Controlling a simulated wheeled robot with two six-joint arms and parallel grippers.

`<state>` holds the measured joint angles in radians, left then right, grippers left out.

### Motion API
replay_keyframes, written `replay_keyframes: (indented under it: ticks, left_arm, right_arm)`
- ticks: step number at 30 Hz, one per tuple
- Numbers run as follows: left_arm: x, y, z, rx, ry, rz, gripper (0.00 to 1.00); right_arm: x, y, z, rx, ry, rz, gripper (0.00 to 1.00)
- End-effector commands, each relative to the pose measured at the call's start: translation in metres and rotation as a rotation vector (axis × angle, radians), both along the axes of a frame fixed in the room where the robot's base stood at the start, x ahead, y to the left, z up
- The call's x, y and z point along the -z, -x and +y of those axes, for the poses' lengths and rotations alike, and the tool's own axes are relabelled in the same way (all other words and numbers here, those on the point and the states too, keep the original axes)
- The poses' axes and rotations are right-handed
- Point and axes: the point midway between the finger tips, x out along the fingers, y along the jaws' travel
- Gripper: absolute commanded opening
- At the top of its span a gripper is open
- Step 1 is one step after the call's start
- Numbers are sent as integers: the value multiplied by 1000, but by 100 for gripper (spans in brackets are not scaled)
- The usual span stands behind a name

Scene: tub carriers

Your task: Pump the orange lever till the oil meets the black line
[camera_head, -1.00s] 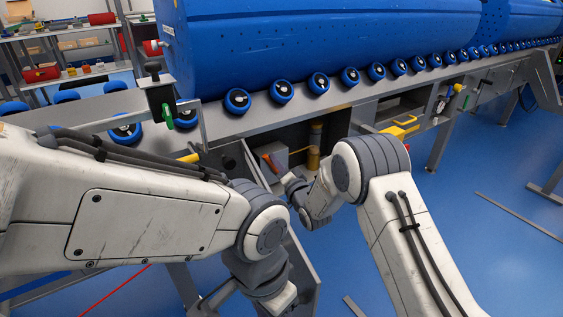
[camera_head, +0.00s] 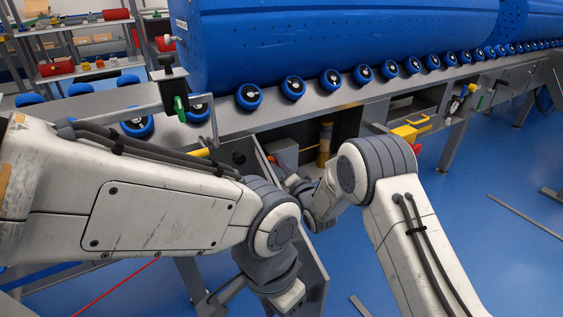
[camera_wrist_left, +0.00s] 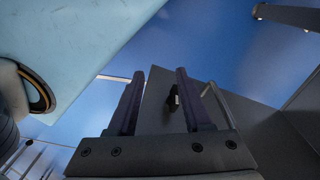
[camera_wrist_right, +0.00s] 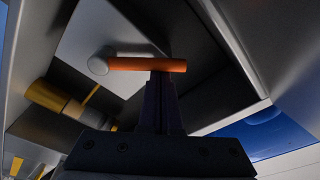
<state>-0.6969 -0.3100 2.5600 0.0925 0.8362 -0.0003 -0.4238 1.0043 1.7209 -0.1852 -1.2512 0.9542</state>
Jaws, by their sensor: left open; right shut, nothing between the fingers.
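The orange lever (camera_wrist_right: 148,64) lies across the upper middle of the right wrist view, coming off a pale round hub on a light box. In the head view a small part of the lever (camera_head: 272,159) shows in the bay under the conveyor. My right gripper (camera_wrist_right: 160,80) is shut and empty, its fingertips just under the lever; I cannot tell if they touch it. A brass-coloured cylinder (camera_head: 325,146) stands right of the lever. I cannot make out an oil level or black line. My left gripper (camera_wrist_left: 160,73) is open and empty, away from the lever, over a dark panel.
The conveyor rail (camera_head: 350,98) with blue wheels runs above the bay, under a large blue tub (camera_head: 330,45). The bay's metal side wall (camera_head: 308,255) stands close to my arms. A yellow bracket (camera_head: 410,130) sits to the right.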

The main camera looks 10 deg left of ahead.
Motion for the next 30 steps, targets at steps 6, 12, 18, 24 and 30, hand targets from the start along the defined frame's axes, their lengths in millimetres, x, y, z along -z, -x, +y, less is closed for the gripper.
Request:
replay_keyframes:
  ticks: [6,12,18,24,30]
  left_arm:
    - [-6,0,0,0,0,0,50]
    - [-21,0,0,0,0,0,50]
    - [-34,0,0,0,0,0,50]
    - [-40,0,0,0,0,0,50]
    - [-42,0,0,0,0,0,50]
  right_arm:
    - [-8,-4,-2,-4,1,1,0]
    - [-29,-10,-15,-9,3,5,0]
    - [-23,29,-42,-7,2,7,0]
    - [-19,55,-61,-7,2,4,0]
    - [-18,65,-67,-8,0,0,0]
